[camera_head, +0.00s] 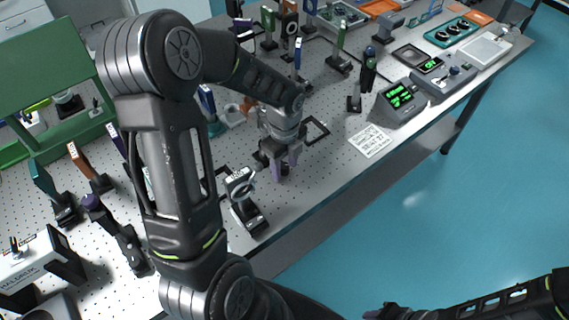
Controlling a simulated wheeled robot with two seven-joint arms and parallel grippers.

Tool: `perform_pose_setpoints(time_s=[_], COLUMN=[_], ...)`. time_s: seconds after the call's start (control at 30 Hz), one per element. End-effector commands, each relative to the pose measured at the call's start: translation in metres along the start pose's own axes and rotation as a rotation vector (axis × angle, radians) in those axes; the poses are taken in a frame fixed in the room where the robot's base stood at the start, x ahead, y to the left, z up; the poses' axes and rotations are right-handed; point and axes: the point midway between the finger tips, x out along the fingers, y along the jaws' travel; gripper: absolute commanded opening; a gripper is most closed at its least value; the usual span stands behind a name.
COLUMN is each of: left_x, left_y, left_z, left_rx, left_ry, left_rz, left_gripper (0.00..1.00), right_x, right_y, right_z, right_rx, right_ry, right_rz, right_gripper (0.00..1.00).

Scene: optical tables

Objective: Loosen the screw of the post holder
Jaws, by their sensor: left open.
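My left gripper (284,167) points down over the perforated table, with its fingers apart. A dark post holder base (262,158) shows partly beside and behind its fingers. The gripper hides much of what is there, and I cannot tell whether it touches the post. Another post holder (248,211), with a round optic mount on top, stands nearer the front edge, apart from the gripper. The screws are too small to make out. My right gripper (378,312) is only partly in view at the bottom edge, away from the table, and its opening does not show.
Several posts with optics stand around the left gripper and at the left. A printed card (370,140) lies near the front edge. A grey meter with a green display (399,100) stands to the right. A green frame (50,60) stands at the left. My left arm hides the table's middle left.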

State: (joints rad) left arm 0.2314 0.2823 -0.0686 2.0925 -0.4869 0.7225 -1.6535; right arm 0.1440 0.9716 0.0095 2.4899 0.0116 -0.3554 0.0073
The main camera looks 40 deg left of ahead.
Motion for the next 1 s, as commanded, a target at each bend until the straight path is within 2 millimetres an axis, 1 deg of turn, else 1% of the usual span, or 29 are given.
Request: perform_pose_setpoints(time_s=[0.23, 0.8, 1.0], left_x=[0.0008, 0.0004, 0.0003], left_y=[0.0001, -0.0001, -0.0001], left_z=[0.0002, 0.0002, 0.0002], left_rx=[0.000, 0.000, 0.000], left_ry=[0.000, 0.000, -0.001], left_rz=[0.000, 0.000, 0.000], left_gripper=[0.46, 0.00, 0.00], right_x=[0.0001, 0.0000, 0.0000], right_y=[0.0001, 0.0000, 0.0000], right_z=[0.0001, 0.0000, 0.0000], right_rx=[0.000, 0.000, 0.000], right_ry=[0.000, 0.000, 0.000], right_rz=[0.000, 0.000, 0.000], right_gripper=[0.36, 0.36, 0.36])
